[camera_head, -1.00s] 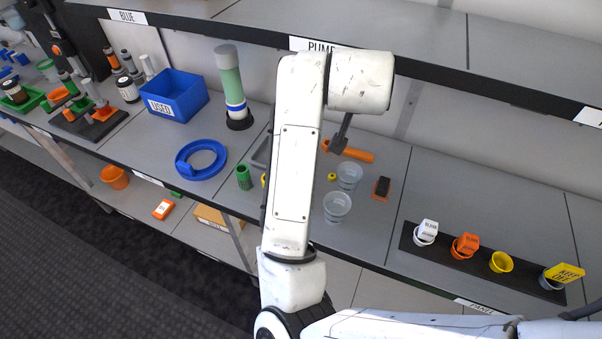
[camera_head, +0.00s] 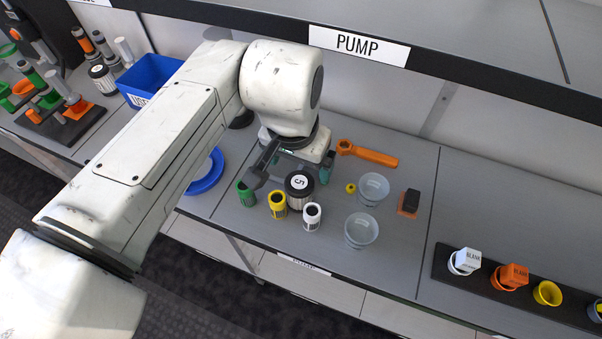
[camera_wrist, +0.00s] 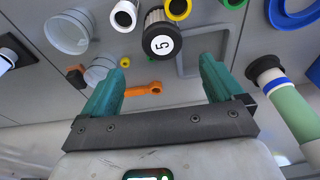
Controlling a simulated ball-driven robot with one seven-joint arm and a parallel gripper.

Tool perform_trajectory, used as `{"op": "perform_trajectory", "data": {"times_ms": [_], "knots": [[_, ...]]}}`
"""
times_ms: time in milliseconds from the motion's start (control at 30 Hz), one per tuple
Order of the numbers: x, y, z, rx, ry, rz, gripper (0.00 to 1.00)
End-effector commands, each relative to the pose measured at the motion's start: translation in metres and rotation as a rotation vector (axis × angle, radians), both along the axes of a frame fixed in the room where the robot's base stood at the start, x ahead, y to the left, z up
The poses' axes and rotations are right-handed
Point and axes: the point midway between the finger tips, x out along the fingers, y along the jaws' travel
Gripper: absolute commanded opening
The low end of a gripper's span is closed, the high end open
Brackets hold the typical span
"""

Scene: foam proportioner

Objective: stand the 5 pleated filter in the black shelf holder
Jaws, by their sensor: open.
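The 5 pleated filter (camera_head: 299,187) stands upright on the bench, with a black cap, a white disc marked 5 and silver pleated sides. It also shows in the wrist view (camera_wrist: 161,40), centred beyond my fingertips. My gripper (camera_head: 290,172) is open, its two teal fingers on either side of the filter's line and nothing held between them. In the wrist view my gripper (camera_wrist: 161,70) shows clear space between the fingers and the filter. A black ring-shaped base (camera_wrist: 264,68) holds a tall green and white cylinder; I cannot tell whether it is the shelf holder.
Yellow (camera_head: 277,205), white (camera_head: 312,215) and green (camera_head: 246,193) cups stand close to the filter. Two clear cups (camera_head: 373,188) and an orange wrench (camera_head: 367,153) lie to the right. A grey tray outline (camera_wrist: 188,72) lies behind the filter. A blue ring (camera_head: 207,178) sits left.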

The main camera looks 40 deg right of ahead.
Motion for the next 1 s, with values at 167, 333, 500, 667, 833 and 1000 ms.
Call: {"op": "perform_trajectory", "data": {"times_ms": [167, 333, 500, 667, 833, 1000], "knots": [[-0.004, 0.015, -0.010, 0.023, 0.028, 0.023, 0.94], [-0.002, 0.011, -0.034, 0.024, 0.028, 0.022, 0.94], [0.000, 0.008, -0.054, 0.022, 0.027, 0.022, 0.94], [0.001, 0.006, -0.063, 0.023, 0.026, 0.021, 0.94], [0.004, -0.002, -0.084, 0.024, 0.026, 0.019, 0.94], [0.005, -0.005, -0.105, 0.022, 0.027, 0.022, 0.94]]}}
